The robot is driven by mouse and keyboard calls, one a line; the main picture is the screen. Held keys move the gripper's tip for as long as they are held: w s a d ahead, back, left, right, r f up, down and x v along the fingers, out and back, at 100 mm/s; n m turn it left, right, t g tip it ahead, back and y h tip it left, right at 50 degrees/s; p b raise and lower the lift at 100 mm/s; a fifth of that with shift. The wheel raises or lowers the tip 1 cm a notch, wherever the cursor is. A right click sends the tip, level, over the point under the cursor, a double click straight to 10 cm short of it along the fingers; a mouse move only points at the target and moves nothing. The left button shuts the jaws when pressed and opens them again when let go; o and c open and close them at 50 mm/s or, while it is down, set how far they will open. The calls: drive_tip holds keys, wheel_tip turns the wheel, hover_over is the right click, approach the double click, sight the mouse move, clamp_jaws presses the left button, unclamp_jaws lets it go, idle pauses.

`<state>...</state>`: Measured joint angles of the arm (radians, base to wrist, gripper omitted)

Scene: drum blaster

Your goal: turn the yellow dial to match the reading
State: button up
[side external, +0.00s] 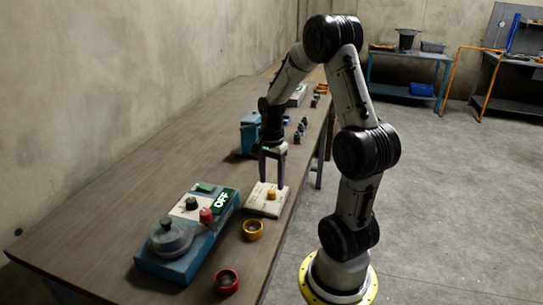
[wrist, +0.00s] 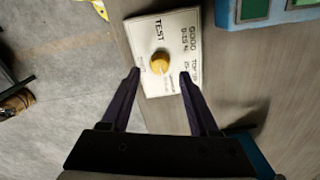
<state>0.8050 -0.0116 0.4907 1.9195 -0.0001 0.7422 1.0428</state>
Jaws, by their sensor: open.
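The yellow dial (side external: 271,194) sits on a cream panel (side external: 257,208) lying on the wooden table. In the wrist view the dial (wrist: 159,62) is a round yellow knob with a lighter mark on it. The panel (wrist: 182,22) carries the word TEST and other printed text, partly too small to read. My gripper (side external: 272,186) points down over the panel. In the wrist view my gripper (wrist: 159,74) is open, with one finger on each side of the dial and visible gaps between. Nothing is held.
A blue machine (side external: 180,246) with a grey round lid, a red knob and a green OFF display stands left of the panel. A yellow ring (side external: 253,229) and a red ring (side external: 227,281) lie nearer the front. A blue box (side external: 249,131) and small items stand farther back.

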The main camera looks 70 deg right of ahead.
sight(271, 191)
wheel_tip(271, 191, up, 11)
drive_tip(key=shift+f, duration=0.2)
idle(0.5)
drive_tip(key=w+a+r+n+t+h, duration=0.1)
drive_tip(key=a+r+n, duration=0.25)
drive_tip(key=a, duration=0.35)
drive_tip(key=w+a+r+n+t, duration=0.1)
drive_tip(key=a+r+n+t, duration=0.2)
drive_tip(key=a, duration=0.4)
drive_tip(key=s+a+f+n+t+y, duration=0.1)
drive_tip(key=s+a+f+n, duration=0.1)
drive_tip(key=s+a+n, duration=0.6)
drive_tip(key=a+n, duration=0.1)
drive_tip(key=n, duration=0.5)
drive_tip(key=shift+a+n+t, duration=0.25)
drive_tip(key=shift+n+t, duration=0.05)
drive_tip(key=shift+n, duration=0.05)
